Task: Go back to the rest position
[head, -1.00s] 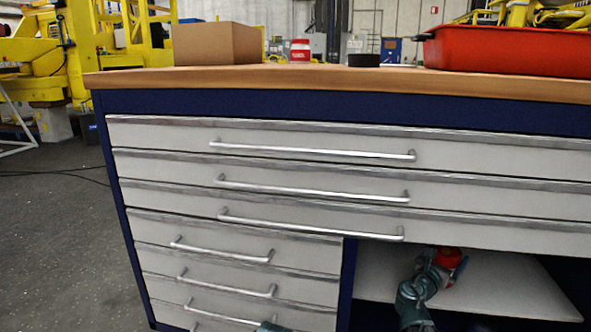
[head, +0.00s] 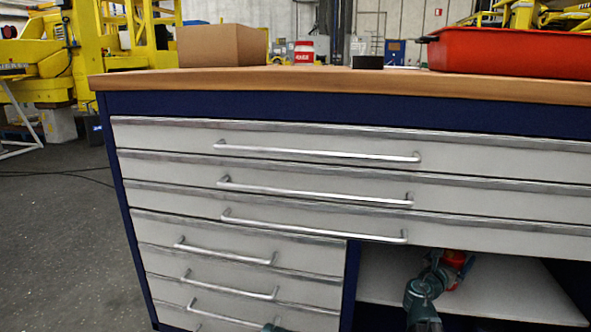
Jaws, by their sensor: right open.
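My right gripper (head: 455,272) is low at the right, in front of the open shelf compartment of the workbench. A red object (head: 453,258) shows right at the gripper, partly hidden behind it; I cannot tell whether they touch. The gripper's jaws are open, though small in this view. Of my left arm only a small tip (head: 272,328) shows at the bottom edge. My left gripper's fingers cannot be made out.
The workbench has a wooden top (head: 330,82) and grey drawers with long bar handles (head: 318,152).

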